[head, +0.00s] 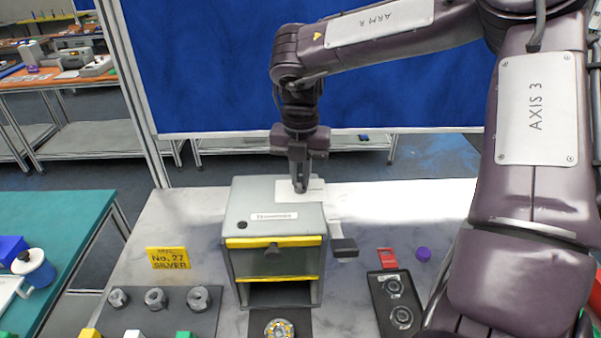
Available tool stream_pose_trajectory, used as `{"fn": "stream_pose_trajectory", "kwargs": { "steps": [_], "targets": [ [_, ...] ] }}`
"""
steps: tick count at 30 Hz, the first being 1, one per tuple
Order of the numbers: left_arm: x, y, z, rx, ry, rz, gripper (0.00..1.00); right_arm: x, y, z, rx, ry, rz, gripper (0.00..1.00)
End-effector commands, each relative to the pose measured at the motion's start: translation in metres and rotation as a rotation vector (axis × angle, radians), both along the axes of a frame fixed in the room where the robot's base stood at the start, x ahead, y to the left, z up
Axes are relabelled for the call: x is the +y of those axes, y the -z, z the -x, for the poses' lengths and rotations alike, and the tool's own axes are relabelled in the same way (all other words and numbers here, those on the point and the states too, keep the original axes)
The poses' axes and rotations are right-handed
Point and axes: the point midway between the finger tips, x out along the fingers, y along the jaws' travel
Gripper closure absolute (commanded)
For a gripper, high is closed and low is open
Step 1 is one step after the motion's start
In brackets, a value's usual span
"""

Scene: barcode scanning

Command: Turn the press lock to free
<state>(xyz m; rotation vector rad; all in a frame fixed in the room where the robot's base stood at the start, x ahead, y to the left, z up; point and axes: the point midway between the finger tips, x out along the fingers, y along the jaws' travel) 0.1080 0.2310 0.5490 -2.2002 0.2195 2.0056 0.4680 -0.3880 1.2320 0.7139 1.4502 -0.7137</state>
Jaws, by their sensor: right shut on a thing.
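The press (278,217) is a grey box with yellow bars, a dark knob on its front and an open slot at the bottom. A dark handle (344,246) sticks out at its right side. My right gripper (299,187) points straight down at the top rear right of the press. It is shut on a small part there, which looks like the press lock; the fingers hide it, so its turn position cannot be told. My left gripper is not in view.
A black panel (396,299), a red piece (387,258) and a purple cap (423,253) are at the right.

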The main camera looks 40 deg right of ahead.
Motion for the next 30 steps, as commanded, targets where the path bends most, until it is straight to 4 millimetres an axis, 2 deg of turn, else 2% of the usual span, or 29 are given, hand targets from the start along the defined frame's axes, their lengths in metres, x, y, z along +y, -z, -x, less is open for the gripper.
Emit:
{"fn": "stream_pose_trajectory", "kwargs": {
  "steps": [12,29,30],
  "targets": [
    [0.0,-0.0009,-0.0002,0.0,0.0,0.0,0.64,0.0002,-0.0002,0.0002,0.001,-0.2,-0.001,1.0],
    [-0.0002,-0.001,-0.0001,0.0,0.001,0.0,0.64,0.0005,0.0,0.0001,0.001,-0.233,-0.001,1.0],
    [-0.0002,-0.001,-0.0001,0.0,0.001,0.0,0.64,0.0005,0.0,0.0001,0.001,-0.233,-0.001,0.88]
  ]
}}
